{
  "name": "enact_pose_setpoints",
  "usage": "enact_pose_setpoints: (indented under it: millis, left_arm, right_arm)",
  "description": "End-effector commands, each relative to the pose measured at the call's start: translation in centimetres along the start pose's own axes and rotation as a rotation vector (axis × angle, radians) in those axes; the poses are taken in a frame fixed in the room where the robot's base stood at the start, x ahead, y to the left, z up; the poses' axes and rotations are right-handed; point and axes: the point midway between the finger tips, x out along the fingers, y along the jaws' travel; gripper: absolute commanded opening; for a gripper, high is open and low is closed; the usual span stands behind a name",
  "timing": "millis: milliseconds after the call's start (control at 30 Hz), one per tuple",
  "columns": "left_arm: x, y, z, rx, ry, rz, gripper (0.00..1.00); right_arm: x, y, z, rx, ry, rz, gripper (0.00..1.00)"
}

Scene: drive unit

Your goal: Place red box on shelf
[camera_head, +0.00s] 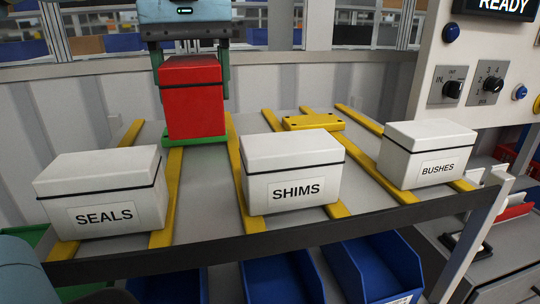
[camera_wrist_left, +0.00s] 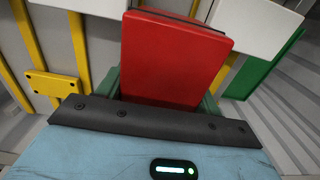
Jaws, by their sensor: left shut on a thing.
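The red box (camera_head: 193,103) has a dark seam under its lid and stands upright at the back left of the grey shelf (camera_head: 208,182), behind the gap between the SEALS and SHIMS boxes. My left gripper (camera_head: 190,78) is above and behind it, shut on it with a green finger at each side. In the left wrist view the red box (camera_wrist_left: 170,60) fills the space between the fingers. A green patch (camera_head: 196,141) shows at the box's foot. I cannot tell whether the box touches the shelf. My right gripper is not in view.
White boxes marked SEALS (camera_head: 102,192), SHIMS (camera_head: 292,172) and BUSHES (camera_head: 427,154) stand along the front of the shelf. Yellow rails (camera_head: 173,190) run front to back. A yellow block (camera_head: 313,122) lies behind SHIMS. Blue bins (camera_head: 283,280) sit below. A control panel (camera_head: 475,75) is at right.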

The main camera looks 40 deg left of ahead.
Motion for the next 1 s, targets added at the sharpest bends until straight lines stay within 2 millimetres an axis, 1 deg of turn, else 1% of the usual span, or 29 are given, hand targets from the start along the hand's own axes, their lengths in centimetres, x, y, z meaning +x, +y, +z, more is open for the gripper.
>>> enact_pose_setpoints:
  millis: [167, 233, 333, 500, 600, 700, 867, 1000]
  left_arm:
    - [-0.1, 0.0, 0.0, 0.001, 0.002, 0.002, 0.3]
    - [0.2, 0.0, 0.0, 0.001, 0.001, 0.001, 0.3]
    - [1.6, -0.1, 0.0, 0.001, -0.001, -0.002, 0.3]
    - [4.4, -0.1, 0.1, 0.001, -0.001, 0.0, 0.3]
    - [5.6, -0.1, 0.1, 0.002, 0.0, 0.0, 0.3]
    - [6.1, 0.0, 0.0, 0.0, 0.001, 0.002, 0.3]
    - [6.3, 0.0, 0.0, -0.001, 0.002, 0.002, 0.3]
    - [7.5, -0.1, 0.1, 0.001, 0.0, 0.0, 0.3]
  right_arm:
    - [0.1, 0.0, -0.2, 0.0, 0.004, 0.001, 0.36]
    - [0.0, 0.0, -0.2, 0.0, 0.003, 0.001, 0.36]
    - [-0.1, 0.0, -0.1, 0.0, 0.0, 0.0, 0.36]
    - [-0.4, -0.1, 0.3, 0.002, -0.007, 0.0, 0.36]
    - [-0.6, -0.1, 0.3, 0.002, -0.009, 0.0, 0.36]
    - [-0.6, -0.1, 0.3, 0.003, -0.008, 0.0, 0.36]
    - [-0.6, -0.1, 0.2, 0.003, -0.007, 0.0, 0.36]
    - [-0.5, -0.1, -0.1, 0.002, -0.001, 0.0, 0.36]
